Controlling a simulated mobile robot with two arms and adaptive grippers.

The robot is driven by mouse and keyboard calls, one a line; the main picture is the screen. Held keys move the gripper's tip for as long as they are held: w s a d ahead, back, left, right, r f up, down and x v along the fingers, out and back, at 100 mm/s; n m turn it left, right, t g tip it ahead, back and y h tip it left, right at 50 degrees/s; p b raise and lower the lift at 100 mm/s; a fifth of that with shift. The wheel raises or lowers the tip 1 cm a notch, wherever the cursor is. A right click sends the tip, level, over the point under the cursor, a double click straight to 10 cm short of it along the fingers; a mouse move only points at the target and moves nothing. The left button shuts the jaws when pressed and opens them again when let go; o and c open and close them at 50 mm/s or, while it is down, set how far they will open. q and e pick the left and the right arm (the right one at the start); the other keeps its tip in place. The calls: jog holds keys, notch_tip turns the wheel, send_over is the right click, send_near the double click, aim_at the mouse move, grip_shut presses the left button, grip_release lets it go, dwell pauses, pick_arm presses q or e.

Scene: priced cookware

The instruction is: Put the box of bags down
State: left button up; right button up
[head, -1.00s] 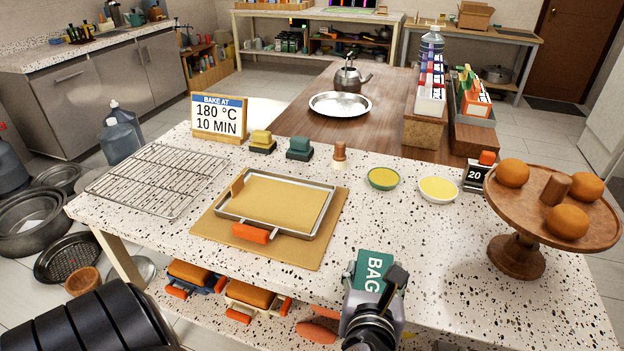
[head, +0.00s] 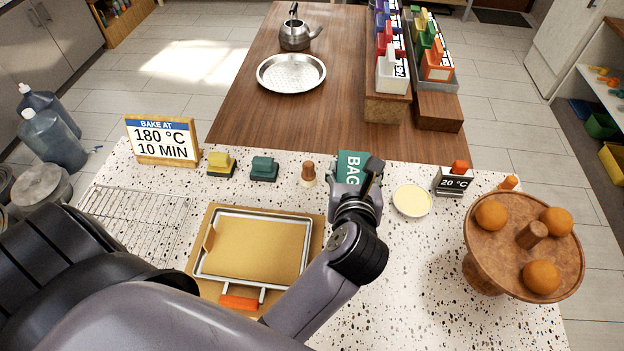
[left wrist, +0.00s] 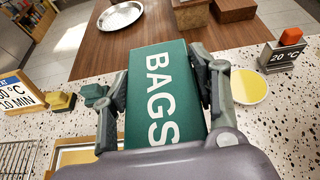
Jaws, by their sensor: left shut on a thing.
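The green box of bags (head: 350,168) is in my left gripper (head: 354,184), above the far part of the speckled counter (head: 400,270). In the left wrist view the box (left wrist: 155,95) shows its white BAGS lettering, with a finger of the gripper (left wrist: 160,100) against each side. The gripper is shut on it. I cannot tell whether the underside of the box touches the counter. My right gripper is not in view.
A bowl of pale yellow (head: 412,201) is just right of the box, and a wooden-topped peg (head: 308,174) just left. A lined baking tray (head: 255,250), a cooling rack (head: 135,225) and a wooden cake stand (head: 520,262) with oranges take up other counter space.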

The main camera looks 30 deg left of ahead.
pick_arm(q)
notch_tip(320, 180, down, 19)
jog(key=b, duration=1.6)
jog(key=shift+s+d+f, duration=0.15)
jog(key=shift+f, duration=0.05)
jog(key=shift+r, duration=0.1)
jog(key=o, duration=1.3)
